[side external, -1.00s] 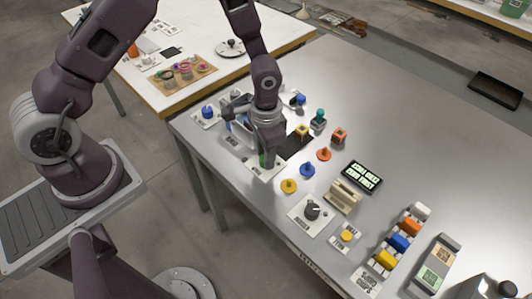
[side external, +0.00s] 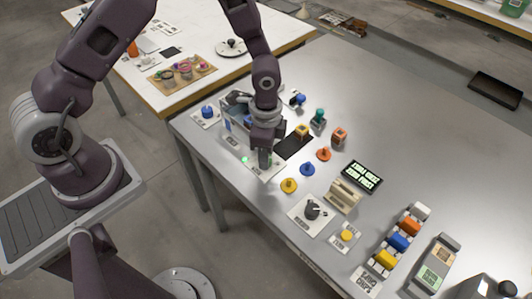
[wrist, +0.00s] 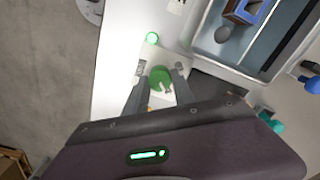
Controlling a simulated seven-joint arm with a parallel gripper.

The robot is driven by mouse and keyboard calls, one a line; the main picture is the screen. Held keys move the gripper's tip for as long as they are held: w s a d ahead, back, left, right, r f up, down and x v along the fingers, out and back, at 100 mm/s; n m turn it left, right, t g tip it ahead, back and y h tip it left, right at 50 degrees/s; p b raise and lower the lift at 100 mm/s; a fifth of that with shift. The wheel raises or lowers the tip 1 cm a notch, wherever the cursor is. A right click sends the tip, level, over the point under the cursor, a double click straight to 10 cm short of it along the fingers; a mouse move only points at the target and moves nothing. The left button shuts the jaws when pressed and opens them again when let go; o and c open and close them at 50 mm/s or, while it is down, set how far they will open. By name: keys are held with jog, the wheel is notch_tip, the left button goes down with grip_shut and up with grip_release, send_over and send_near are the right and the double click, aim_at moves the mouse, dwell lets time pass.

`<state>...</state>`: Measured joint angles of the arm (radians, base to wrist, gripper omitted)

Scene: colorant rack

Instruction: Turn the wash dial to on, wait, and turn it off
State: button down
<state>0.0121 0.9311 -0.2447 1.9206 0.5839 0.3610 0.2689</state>
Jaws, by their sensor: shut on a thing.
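The wash dial looks to be the green knob (wrist: 160,76) on a white plate, in the wrist view between my fingertips. My gripper (wrist: 161,84) points down at it and is shut on it, one finger on each side. In the side view my gripper (side external: 264,154) hides most of the dial. A small round lamp (wrist: 152,38) beside the dial glows bright green; it also shows lit in the side view (side external: 245,160). The dial's markings are too small to read.
A grey-walled basin (wrist: 215,62) with a blue-framed thing in it stands close beside the dial. Blue and yellow knobs (side external: 289,185), a dark dial (side external: 312,209) and a display (side external: 362,177) sit nearby.

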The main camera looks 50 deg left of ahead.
dwell(0.4)
jog(key=c, duration=1.1)
grip_release()
jog(key=shift+o, duration=0.2)
jog(key=shift+r, duration=0.1)
notch_tip(320, 180, up, 7)
jog(key=shift+f, duration=0.1)
